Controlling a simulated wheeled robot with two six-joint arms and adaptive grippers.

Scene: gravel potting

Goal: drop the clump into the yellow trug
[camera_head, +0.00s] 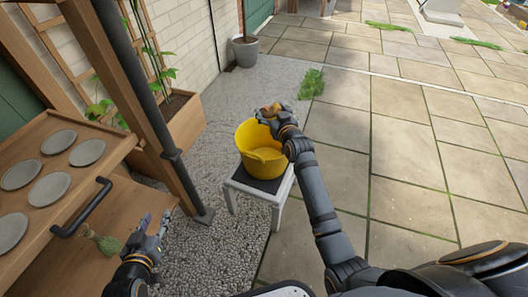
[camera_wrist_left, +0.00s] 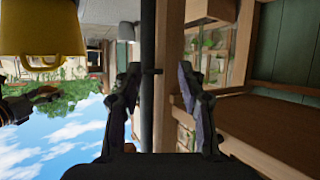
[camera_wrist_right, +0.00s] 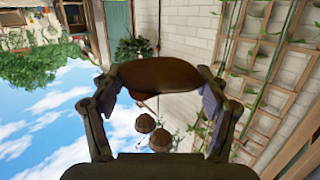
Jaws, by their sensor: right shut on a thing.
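The yellow trug (camera_head: 246,140) stands upright on a small dark-topped stool; it also shows at the upper left of the left wrist view (camera_wrist_left: 40,32). My right gripper (camera_head: 277,118) is over the trug's far right rim. It is shut on a brown clump (camera_wrist_right: 160,76), which spans between its fingers in the right wrist view. An orange-brown part of the clump (camera_head: 270,107) shows in the head view. My left gripper (camera_head: 154,224) is open and empty near the wooden bench, well away from the trug.
The stool (camera_head: 232,187) stands on gravel beside stone paving. A wooden bench with several grey saucers (camera_head: 87,152) and a black handle (camera_head: 82,207) is at the left. A dark post (camera_head: 140,90) rises between bench and trug. A grey pot (camera_head: 245,50) stands behind.

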